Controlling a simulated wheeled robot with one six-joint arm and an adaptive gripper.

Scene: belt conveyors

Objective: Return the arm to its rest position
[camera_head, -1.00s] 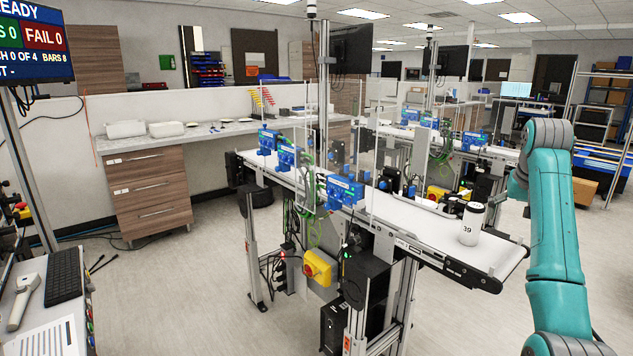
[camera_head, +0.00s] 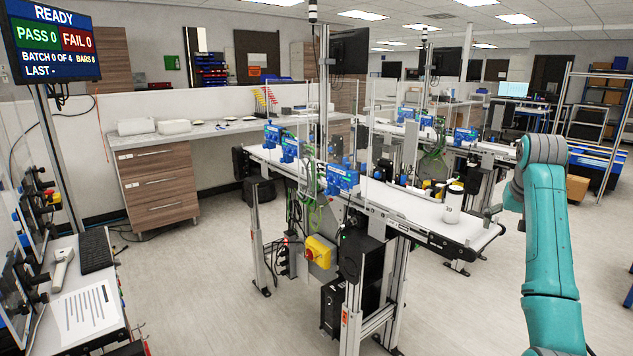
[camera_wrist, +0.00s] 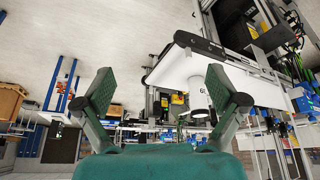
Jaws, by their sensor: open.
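My teal arm (camera_head: 548,235) stands folded upright at the right of the head view; the gripper itself is out of that view. In the wrist view my gripper (camera_wrist: 168,88) is open, its two dark green fingers spread wide with nothing held between them. A white canister with a dark lid, marked 39 (camera_head: 453,203), stands upright on the near end of the belt conveyor (camera_head: 400,205). The canister also shows in the wrist view (camera_wrist: 196,95), beyond the fingers and apart from them.
A status screen (camera_head: 52,42) reads READY, pass 0, fail 0. A side table with a keyboard (camera_head: 96,250), a handheld scanner (camera_head: 62,268) and a printed sheet (camera_head: 85,312) is at left. A drawer cabinet (camera_head: 157,187) stands behind. The floor (camera_head: 205,285) between is clear.

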